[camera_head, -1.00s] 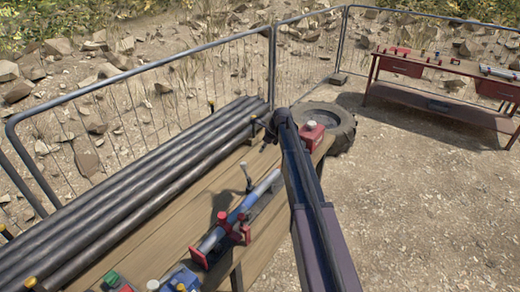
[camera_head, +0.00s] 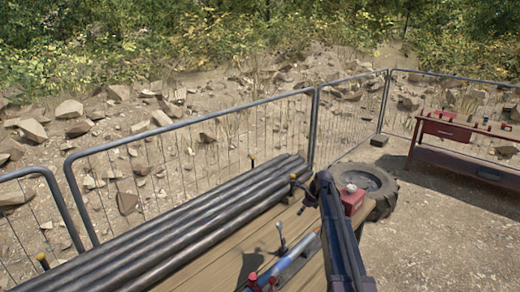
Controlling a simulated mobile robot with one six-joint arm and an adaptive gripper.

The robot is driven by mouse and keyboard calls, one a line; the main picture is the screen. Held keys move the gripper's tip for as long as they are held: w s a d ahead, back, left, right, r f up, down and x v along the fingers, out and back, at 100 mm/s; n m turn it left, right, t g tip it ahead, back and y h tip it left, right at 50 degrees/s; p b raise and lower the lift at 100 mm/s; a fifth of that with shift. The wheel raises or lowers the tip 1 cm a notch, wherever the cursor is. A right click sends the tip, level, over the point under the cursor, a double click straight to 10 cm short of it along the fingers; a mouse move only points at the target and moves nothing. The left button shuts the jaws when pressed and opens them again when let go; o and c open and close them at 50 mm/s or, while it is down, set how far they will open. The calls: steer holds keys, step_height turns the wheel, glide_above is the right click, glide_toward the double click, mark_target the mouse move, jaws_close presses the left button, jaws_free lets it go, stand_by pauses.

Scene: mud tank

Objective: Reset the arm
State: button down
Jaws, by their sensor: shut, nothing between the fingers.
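My dark arm (camera_head: 342,235) rises from the bottom right of the head view, over the right end of the wooden bench. My gripper (camera_head: 303,194) is the small dark part to the left of the arm's upper end, above the bench's far end. It is shut and holds nothing. Its fingers are small and partly lost against the bench.
Long dark pipes (camera_head: 190,225) lie along the wooden bench (camera_head: 205,268), left of my arm. A red box (camera_head: 352,199) and a tyre (camera_head: 375,185) are close on the right. A blue tool (camera_head: 298,252) lies on the bench. Mesh fencing (camera_head: 230,140) runs behind; a red workbench (camera_head: 455,135) stands right.

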steer(key=s+a+f+n+h+b, duration=0.1)
steer(key=s+a+f+n, duration=0.1)
steer(key=s+n, duration=0.6)
steer(key=s+a+f+n+g+h+b, duration=0.1)
steer(key=s+a+f+n+b, duration=0.1)
steer(key=s+n, duration=0.6)
steer(key=s+a+f+n+g+h+b, duration=0.1)
steer(key=s+n, duration=0.7)
steer(key=s, duration=0.9)
steer(key=shift+a+f+n+h+b, duration=0.35)
steer(key=shift+a+f+h, duration=0.25)
steer(key=shift+a+f, duration=0.15)
